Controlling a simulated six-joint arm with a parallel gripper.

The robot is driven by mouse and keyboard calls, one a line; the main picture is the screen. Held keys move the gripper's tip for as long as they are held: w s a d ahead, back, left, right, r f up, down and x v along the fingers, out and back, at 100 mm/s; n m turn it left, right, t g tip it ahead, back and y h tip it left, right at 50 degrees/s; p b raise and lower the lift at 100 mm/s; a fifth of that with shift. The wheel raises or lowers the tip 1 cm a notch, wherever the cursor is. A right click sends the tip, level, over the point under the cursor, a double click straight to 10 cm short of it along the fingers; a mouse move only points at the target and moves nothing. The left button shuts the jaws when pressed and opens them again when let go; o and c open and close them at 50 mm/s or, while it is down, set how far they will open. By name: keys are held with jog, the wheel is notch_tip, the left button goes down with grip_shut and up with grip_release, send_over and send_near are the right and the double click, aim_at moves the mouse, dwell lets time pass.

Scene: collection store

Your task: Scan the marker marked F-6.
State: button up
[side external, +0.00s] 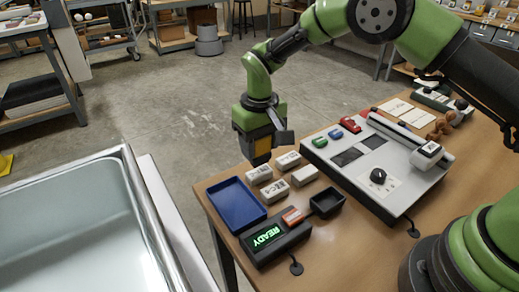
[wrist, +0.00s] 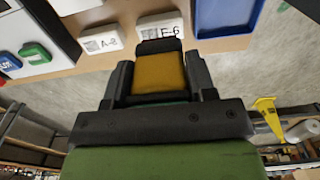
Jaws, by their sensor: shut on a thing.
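My gripper (wrist: 157,80) is shut on a yellow-and-black block-shaped tool, perhaps a hand scanner (wrist: 158,72); it also shows in the side view (side external: 259,147). It hangs near the table's far edge, dark end down. The marker F-6 (wrist: 160,25) is a white block with a printed code, just beyond the tool's dark tip in the wrist view; the tip partly covers its lower edge. In the side view it appears to be the block beside the blue tray (side external: 259,174). A dark reader (side external: 274,238) shows a green "READY".
Marker A-8 (wrist: 102,40) lies beside F-6, with other white markers (side external: 304,175) in front. A blue tray (side external: 238,203), a small black bin (side external: 326,205) and a grey panel with a knob (side external: 385,190) stand around them. Open floor lies beyond the table edge.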

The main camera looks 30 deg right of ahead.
jog(key=shift+r, duration=2.2)
